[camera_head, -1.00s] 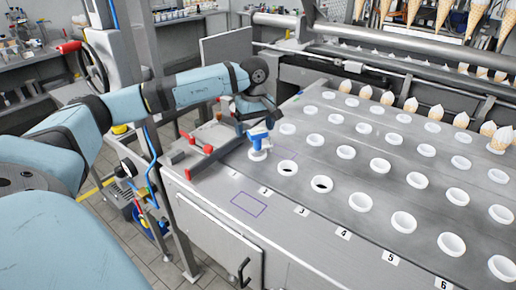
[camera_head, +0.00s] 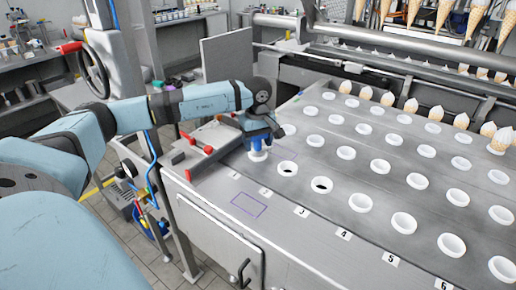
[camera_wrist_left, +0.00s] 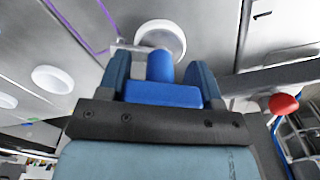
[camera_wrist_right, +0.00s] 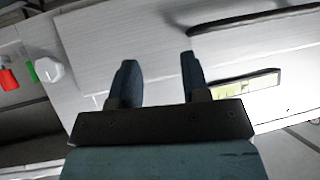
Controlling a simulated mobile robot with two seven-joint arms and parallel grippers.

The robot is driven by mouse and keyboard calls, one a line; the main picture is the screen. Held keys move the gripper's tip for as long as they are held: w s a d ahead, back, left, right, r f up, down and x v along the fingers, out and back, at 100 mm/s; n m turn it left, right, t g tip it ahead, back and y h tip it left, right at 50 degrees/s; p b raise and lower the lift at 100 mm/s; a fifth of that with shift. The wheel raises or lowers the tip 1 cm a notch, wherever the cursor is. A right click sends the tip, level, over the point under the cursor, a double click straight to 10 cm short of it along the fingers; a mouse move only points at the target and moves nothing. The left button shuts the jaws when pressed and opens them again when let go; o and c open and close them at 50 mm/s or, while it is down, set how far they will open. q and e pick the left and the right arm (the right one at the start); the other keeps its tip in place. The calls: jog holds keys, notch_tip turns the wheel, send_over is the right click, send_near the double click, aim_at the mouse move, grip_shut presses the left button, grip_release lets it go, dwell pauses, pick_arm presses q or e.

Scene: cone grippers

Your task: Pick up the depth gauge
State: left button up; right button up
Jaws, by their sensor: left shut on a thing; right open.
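The depth gauge (camera_head: 258,144) is blue with a pale lower end. It stands upright at the near left part of the metal table (camera_head: 330,215), at a white ring. My left gripper (camera_head: 260,132) is around its upper part from behind. In the left wrist view the gauge's blue body (camera_wrist_left: 160,92) sits between the two fingers of the left gripper (camera_wrist_left: 160,78), which is shut on it. Its lower end is partly hidden there, in front of a white ring (camera_wrist_left: 165,35). My right gripper (camera_wrist_right: 158,75) is open and empty, seen only in the right wrist view.
Rows of white rings (camera_head: 403,222) cover the table to the right of the gauge. A fixture with red-ended handles (camera_head: 208,149) lies close on the left. Filled cones (camera_head: 435,112) stand along the back. The right wrist view shows a pale panel with a yellow-green label (camera_wrist_right: 245,88).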

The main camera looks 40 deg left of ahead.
pick_arm(q)
notch_tip(320, 180, up, 20)
jog(key=shift+p, duration=0.45)
pick_arm(e)
jog(key=shift+r, duration=0.15)
dwell(0.5)
